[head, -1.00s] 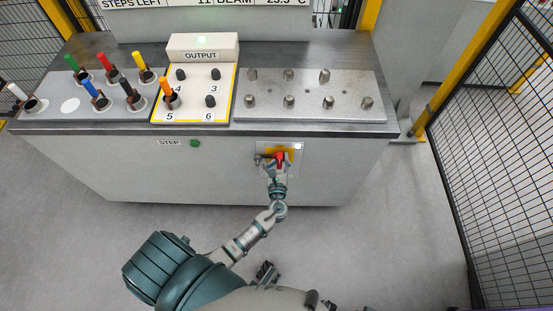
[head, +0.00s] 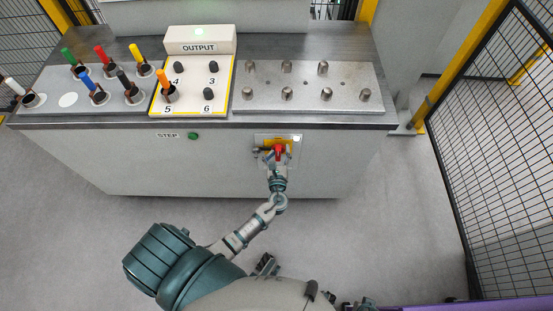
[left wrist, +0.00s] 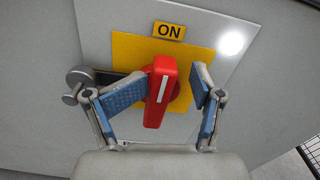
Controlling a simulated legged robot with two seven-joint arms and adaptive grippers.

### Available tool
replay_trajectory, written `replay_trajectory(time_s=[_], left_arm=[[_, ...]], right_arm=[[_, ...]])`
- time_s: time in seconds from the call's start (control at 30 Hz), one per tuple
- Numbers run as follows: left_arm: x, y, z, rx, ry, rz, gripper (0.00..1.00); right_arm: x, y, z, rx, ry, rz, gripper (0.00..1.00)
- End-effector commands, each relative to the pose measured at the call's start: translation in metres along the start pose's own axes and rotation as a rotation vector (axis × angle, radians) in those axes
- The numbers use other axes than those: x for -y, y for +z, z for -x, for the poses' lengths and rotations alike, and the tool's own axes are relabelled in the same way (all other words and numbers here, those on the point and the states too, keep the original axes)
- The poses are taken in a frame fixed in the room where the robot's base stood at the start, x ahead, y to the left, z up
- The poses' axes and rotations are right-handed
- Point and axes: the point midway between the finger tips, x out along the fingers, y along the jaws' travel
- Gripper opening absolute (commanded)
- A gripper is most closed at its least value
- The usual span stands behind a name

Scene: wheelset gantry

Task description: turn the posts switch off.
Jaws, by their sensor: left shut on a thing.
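The posts switch is a red handle (left wrist: 162,92) on a yellow plate (left wrist: 205,62) on the front of the cabinet. Its white stripe stands nearly upright and points to the ON label (left wrist: 168,31) above it. In the head view the red handle (head: 279,152) sits right of the STEP button. In the left wrist view the left pad is close against the red side, and a gap shows at the right pad. My right gripper is not clearly seen.
A grey latch or padlock-like part (left wrist: 78,85) sticks out left of the handle. A white lamp (left wrist: 231,43) glows at the plate's upper right. The green STEP button (head: 194,136) is to the left. The cabinet top (head: 340,120) overhangs above. Mesh fencing (head: 500,150) stands at the right.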

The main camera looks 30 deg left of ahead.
Motion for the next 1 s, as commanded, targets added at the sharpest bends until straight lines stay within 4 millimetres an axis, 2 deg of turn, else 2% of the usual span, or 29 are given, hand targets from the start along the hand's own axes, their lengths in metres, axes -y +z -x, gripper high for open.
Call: replay_trajectory(time_s=[0.03,1.0], left_arm=[[0.006,0.003,0.003,0.002,-0.012,0.006,0.48],[-0.002,-0.001,0.077,-0.004,0.0,0.001,0.48]], right_arm=[[0.0,-0.001,0.002,-0.002,0.0,-0.001,0.0],[0.001,-0.009,0.016,-0.014,0.003,-0.004,0.0]])
